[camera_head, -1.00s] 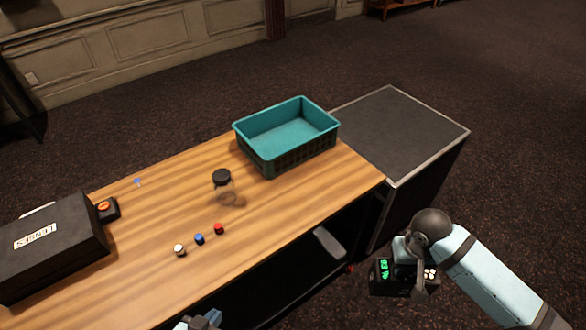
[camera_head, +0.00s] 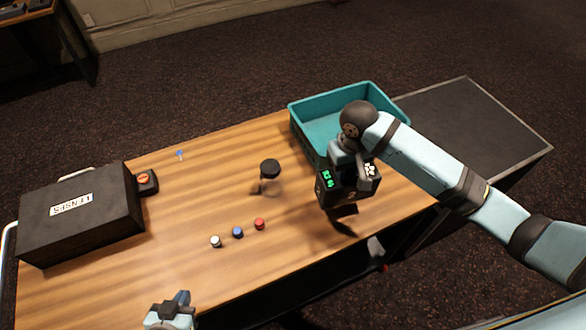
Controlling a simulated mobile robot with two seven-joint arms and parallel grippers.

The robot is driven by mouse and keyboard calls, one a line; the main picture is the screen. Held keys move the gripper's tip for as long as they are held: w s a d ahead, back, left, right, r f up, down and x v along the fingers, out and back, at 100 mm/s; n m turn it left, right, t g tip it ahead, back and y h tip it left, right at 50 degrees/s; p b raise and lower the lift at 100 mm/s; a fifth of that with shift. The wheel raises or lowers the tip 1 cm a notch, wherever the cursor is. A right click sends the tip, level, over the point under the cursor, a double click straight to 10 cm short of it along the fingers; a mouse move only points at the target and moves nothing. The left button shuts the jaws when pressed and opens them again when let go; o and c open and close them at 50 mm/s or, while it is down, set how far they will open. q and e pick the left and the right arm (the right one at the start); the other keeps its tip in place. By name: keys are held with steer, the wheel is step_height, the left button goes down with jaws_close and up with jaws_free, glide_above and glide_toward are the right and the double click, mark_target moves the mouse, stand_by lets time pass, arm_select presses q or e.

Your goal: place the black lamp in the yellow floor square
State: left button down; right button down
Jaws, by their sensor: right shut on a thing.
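My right gripper (camera_head: 350,168) is above the right part of the wooden desk, in front of the teal crate. It is shut on a black boxy thing (camera_head: 336,192) with green lit marks and small white dots. I cannot tell whether this is the black lamp; no other lamp stands out. Its shadow falls on the desktop below, so it seems held above the surface. My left gripper (camera_head: 176,304) shows only in part at the bottom edge, near the desk's front edge. Its jaws are not clear. No yellow floor square is in view.
A teal crate (camera_head: 305,121), a black-lidded jar (camera_head: 270,169), white (camera_head: 215,241), blue (camera_head: 238,232) and red (camera_head: 260,224) small pieces and a black LENSES case (camera_head: 80,225) are on the desk (camera_head: 190,200). A dark-topped cabinet (camera_head: 480,120) adjoins right. Carpet (camera_head: 250,70) behind is clear.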

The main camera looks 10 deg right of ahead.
steer(key=w+a+r+n, duration=0.1)
steer(key=w+r+n, duration=0.1)
steer(key=w+r, duration=0.8)
step_height(320, 180, down, 18)
steer(key=s, duration=0.1)
steer(key=shift+s+r, duration=0.1)
steer(key=c, duration=0.9)
jaws_free()
steer(key=shift+s, duration=0.1)
